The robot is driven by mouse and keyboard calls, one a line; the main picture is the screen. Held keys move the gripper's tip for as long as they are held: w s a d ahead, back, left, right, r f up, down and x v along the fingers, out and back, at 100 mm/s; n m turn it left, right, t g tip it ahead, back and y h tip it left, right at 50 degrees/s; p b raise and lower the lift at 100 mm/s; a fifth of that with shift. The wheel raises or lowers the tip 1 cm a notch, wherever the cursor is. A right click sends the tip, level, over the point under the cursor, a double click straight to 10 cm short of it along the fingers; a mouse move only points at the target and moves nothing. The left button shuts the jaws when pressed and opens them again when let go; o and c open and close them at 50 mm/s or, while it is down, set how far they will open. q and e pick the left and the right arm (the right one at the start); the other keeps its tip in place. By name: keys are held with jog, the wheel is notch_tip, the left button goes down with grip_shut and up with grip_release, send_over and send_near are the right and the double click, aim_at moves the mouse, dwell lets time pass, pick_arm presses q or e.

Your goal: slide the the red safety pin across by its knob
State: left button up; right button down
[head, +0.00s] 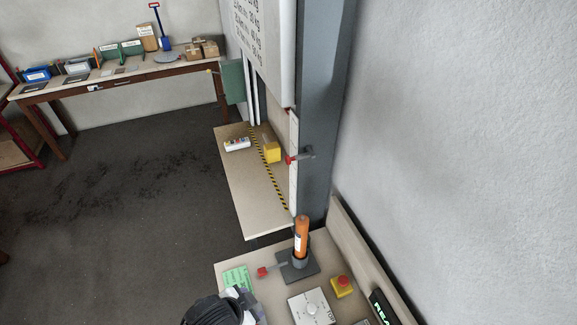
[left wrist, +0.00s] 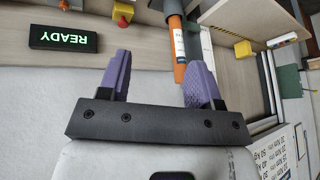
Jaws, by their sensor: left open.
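A red knob (head: 290,160) on a short grey pin sticks out at the side of the grey column in the head view. A second red-ended grey lever (head: 263,272) sits low beside the orange cylinder (head: 301,238) on the near bench. My left gripper (left wrist: 160,75) is open, its purple fingers apart and empty, with the orange cylinder beyond the gap. In the head view the left gripper is at the bottom, apart from the column's knob. My right gripper is not in view.
A yellow block (head: 271,150) lies on the shelf by the column, beside a black-yellow striped line. The near bench holds a yellow box with a red button (head: 342,285), a white panel (head: 311,308) and a READY sign (left wrist: 63,37). A white wall bounds the right.

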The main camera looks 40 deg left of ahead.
pick_arm(q)
jog(key=w+a+m+t+y+b, duration=0.2)
jog(key=w+a+t+y+b, duration=0.1)
jog(key=w+a+b, duration=0.6)
jog(key=w+a+r+m+t+y+b, duration=0.25)
jog(key=w+a+r+m, duration=0.2)
jog(key=w+a, duration=0.5)
jog(key=w+a+r+m+t+y+b, duration=0.2)
jog(key=w+a+r+m+t+b, duration=0.25)
jog(key=a, duration=0.85)
jog(key=m+h+p, duration=0.2)
jog(key=m+h, duration=1.5)
jog(key=m, duration=1.1)
send_near(286, 160)
jog(key=p+x, duration=0.5)
jog(key=x, duration=0.4)
jog(key=shift+w+r, duration=0.1)
jog(key=shift+w, duration=0.05)
jog(key=shift+w+d, duration=0.3)
jog(key=shift+w, duration=0.3)
